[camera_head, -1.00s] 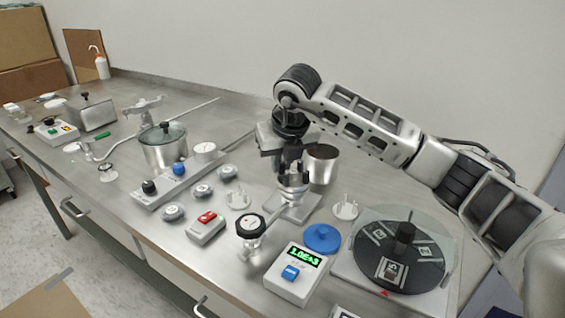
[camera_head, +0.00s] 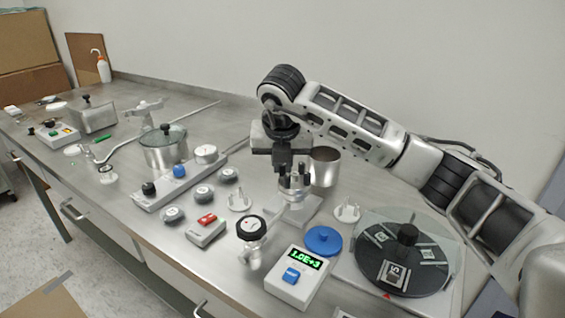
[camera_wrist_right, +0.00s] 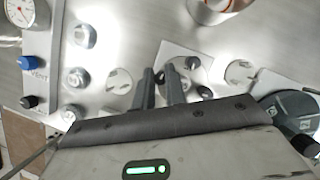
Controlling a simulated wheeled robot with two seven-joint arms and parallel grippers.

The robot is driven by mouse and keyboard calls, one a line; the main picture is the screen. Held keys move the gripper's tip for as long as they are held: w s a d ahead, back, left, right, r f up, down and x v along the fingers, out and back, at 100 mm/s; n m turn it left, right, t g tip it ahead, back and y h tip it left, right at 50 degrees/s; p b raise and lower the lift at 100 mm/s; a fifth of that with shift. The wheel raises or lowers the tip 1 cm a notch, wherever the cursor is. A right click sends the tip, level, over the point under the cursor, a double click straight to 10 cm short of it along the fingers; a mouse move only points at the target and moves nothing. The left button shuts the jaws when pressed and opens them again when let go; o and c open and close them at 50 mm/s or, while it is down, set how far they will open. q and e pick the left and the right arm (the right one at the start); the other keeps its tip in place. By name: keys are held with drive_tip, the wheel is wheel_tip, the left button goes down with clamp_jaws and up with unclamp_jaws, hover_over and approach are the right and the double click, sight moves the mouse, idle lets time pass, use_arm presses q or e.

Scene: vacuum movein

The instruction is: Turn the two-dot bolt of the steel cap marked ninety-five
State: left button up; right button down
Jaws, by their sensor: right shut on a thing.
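The steel cap (camera_head: 296,196) sits on a flange with a square plate at the middle of the bench, with small upright bolts on top. My right gripper (camera_head: 290,181) points down at it from above, its dark fingers close together at a bolt. Dot marks and the number ninety-five are too small to read on the cap. My left gripper is not in view.
A black-and-white valve knob (camera_head: 251,228) stands close in front, with a readout box (camera_head: 297,276) and blue disc (camera_head: 323,240) nearby. White three-post pieces (camera_head: 240,201) lie either side. A steel cup (camera_head: 325,167) stands behind; a dark turntable (camera_head: 405,285) is at right.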

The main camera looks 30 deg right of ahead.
drive_tip(key=c, duration=1.4)
unclamp_jaws()
drive_tip(key=shift+c, duration=0.2)
